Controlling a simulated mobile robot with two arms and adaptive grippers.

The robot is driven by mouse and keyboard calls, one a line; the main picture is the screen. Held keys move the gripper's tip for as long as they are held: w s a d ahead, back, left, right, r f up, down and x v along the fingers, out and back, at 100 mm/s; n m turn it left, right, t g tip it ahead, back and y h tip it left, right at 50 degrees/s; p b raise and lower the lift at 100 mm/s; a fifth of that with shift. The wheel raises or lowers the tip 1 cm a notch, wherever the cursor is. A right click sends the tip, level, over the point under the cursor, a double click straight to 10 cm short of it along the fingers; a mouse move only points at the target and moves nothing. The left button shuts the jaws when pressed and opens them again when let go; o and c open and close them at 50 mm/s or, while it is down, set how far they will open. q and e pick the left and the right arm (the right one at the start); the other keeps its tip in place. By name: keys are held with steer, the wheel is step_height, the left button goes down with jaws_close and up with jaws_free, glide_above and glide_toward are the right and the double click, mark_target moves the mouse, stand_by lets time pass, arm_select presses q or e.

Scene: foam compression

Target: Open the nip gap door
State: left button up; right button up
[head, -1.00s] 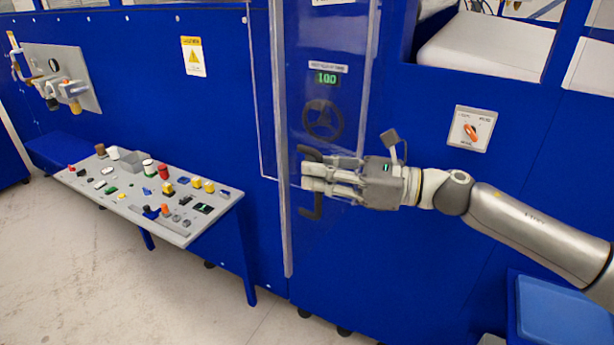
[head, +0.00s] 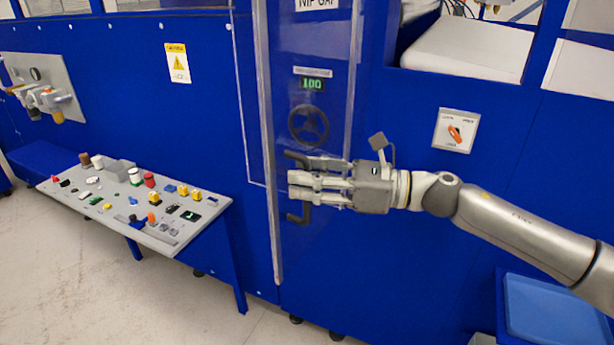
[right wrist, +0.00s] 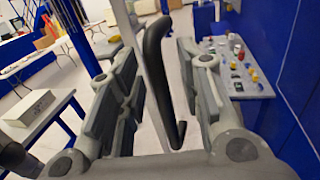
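My left gripper is not in view.
Behind the panel are a green "100" display (head: 312,84) and a black handwheel (head: 309,124). A grey control desk (head: 215,203) with several buttons juts out at left. A rotary switch (head: 455,131) is at right, a blue bin (head: 550,310) lower right. Floor between is clear.

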steer(key=s+d, duration=0.1)
steer(key=d, duration=1)
steer(key=shift+s+d, duration=0.35)
steer(key=shift+s, duration=0.05)
